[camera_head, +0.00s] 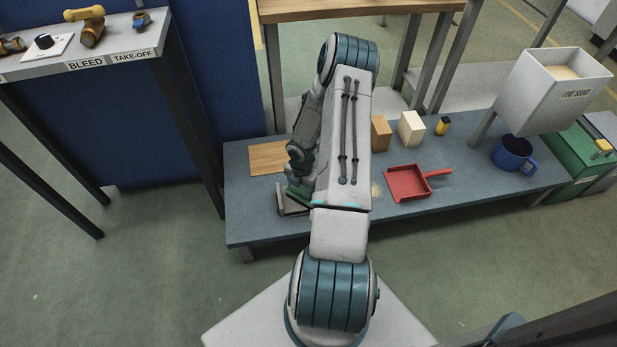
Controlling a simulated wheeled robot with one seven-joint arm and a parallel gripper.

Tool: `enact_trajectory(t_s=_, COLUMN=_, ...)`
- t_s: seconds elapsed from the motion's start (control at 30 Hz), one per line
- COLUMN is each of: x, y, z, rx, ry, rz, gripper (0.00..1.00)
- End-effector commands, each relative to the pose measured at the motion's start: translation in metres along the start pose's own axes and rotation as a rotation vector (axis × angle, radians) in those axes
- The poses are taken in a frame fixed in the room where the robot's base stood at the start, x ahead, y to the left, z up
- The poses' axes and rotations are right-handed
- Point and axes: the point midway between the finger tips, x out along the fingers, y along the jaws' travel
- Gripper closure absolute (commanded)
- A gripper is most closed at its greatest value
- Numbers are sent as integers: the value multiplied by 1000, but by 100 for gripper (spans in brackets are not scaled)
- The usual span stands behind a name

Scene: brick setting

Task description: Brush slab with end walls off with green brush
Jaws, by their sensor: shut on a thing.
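My gripper (299,178) is low over the left half of the grey-blue bench (470,196), largely hidden behind my own arm. It is shut on what looks like the green brush (301,192), of which only a small green part shows. Just below it, a dark grey piece with a raised edge (291,208) lies on the bench; it appears to be the slab with end walls, mostly covered by my arm. I cannot tell whether the bristles touch it. A little pale sand (376,190) lies on the bench right of my arm.
A red dustpan (406,183) lies right of my arm. Behind it stand a brown block (381,132), a cream block (411,128) and a small yellow-black item (443,125). A blue mug (512,153) stands under the sand hopper (548,95). A wooden board (268,157) lies left.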

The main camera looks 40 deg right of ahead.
Motion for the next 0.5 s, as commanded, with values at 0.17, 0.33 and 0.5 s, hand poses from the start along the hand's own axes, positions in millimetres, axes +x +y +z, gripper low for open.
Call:
enact_trajectory(t_s=0.17, x=-21, y=2, z=-2, rx=-7, ry=0, rz=0, gripper=41)
enact_trajectory(t_s=0.33, x=-31, y=4, z=-4, rx=-12, ry=0, rz=0, gripper=41)
enact_trajectory(t_s=0.5, x=-31, y=4, z=-4, rx=-13, ry=0, rz=-1, gripper=41)
